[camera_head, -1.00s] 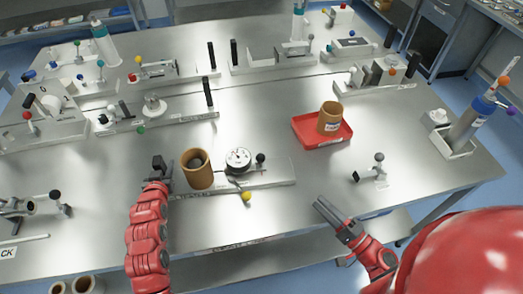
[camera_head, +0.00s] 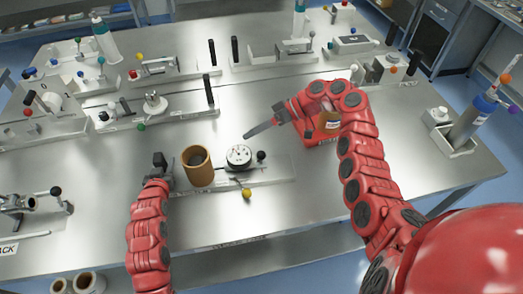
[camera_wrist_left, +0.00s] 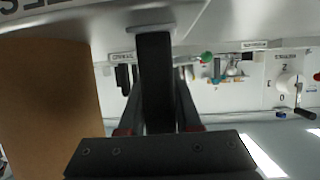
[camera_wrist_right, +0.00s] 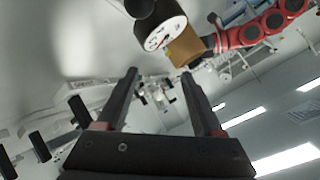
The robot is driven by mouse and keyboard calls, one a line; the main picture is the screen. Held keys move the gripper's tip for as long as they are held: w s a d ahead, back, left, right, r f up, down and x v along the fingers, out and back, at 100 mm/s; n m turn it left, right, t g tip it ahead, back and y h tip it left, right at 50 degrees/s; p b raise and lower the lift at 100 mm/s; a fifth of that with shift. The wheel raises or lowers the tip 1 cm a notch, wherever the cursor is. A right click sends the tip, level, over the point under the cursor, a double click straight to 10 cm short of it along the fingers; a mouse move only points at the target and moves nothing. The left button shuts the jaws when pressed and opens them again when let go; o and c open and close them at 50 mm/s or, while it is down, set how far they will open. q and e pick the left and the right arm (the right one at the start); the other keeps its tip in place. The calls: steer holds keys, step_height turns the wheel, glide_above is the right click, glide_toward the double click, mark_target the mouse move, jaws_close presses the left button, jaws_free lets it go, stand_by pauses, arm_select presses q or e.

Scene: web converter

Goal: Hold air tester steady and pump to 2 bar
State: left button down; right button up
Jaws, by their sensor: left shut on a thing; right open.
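The air tester is a grey base plate (camera_head: 270,171) with a round white dial gauge (camera_head: 239,156), a black-knobbed lever (camera_head: 261,156) and a yellow ball (camera_head: 246,193). The gauge also shows in the right wrist view (camera_wrist_right: 165,33); its reading is too small to tell. A brown cylinder (camera_head: 197,167) stands at the plate's left end. My left gripper (camera_head: 159,172) is shut on a black upright handle (camera_wrist_left: 154,75) left of the cylinder. My right gripper (camera_head: 247,134) is open and empty, above the table just behind the gauge and knob. Its two fingers are apart in the right wrist view (camera_wrist_right: 160,76).
Several devices with knobs and black handles line the table behind, such as the one with a black post (camera_head: 208,90). The front table strip (camera_head: 225,222) is clear.

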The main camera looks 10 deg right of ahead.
mark_target(261, 153)
step_height(261, 153, up, 5)
steer(key=s+d+n+g+h, duration=0.1)
steer(key=d+n+g+h, duration=0.15)
steer(key=n+h, duration=0.6)
steer(key=f+h, duration=0.1)
steer(key=f, duration=0.2)
steer(key=s+f+m, duration=0.1)
steer(key=f, duration=0.3)
steer(key=s+a+f+m+h, duration=0.1)
steer(key=f, duration=0.3)
steer(key=shift+s+a+h, duration=0.1)
steer(key=shift+h, duration=0.25)
jaws_close()
steer(key=shift+s, duration=0.1)
stand_by(0.4)
